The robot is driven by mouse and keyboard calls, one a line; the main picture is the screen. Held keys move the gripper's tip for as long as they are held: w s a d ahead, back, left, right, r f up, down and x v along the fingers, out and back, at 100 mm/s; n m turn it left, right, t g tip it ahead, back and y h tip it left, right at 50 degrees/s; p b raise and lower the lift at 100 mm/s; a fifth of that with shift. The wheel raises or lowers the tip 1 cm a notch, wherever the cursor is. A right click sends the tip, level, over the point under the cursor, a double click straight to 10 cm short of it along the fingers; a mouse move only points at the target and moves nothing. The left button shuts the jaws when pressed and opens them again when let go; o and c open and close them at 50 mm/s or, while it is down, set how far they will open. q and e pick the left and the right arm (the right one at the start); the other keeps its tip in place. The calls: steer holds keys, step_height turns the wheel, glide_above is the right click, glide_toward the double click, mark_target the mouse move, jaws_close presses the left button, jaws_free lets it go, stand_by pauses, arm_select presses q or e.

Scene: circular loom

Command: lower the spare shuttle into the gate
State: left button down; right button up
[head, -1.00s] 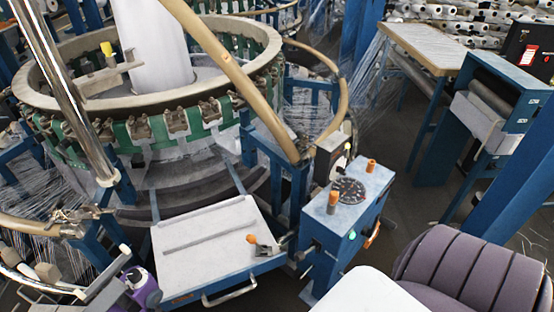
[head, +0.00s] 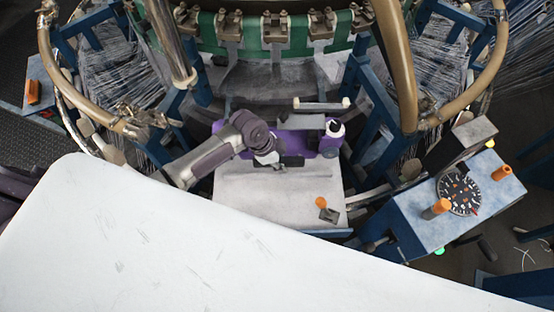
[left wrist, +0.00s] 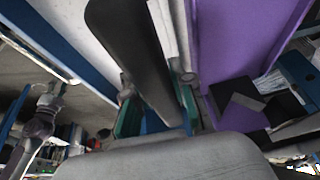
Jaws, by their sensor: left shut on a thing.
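The spare shuttle (head: 329,148) is a long purple body with a bar (head: 320,105) with pale rollers on its far side and a dark-and-white fitting at its right end. In the head view it is over the far edge of the pale tray (head: 270,198), in front of the loom. My left gripper (head: 278,161) is shut on its near side, left of its middle. In the left wrist view the purple side (left wrist: 235,50) fills the upper right, beside a dark finger. I cannot clearly pick out the gate; dark curved tracks (head: 270,88) lie behind the shuttle. My right gripper is out of view.
The green loom ring (head: 240,35) with its row of clamps stands behind. Tan hoops (head: 398,70) and blue posts flank both sides. A blue control box (head: 455,215) with a dial and orange knobs stands right. An orange-knobbed latch (head: 326,211) sits on the tray.

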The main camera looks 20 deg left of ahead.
arm_select(q)
step_height(320, 180, down, 6)
steer(key=b, duration=0.5)
steer(key=shift+f, duration=0.1)
steer(key=shift+r+p, duration=0.4)
steer(key=shift+r, duration=0.05)
stand_by(0.5)
steer(key=shift+f, duration=0.45)
steer(key=shift+f+b, duration=0.3)
steer(key=shift+f, duration=0.05)
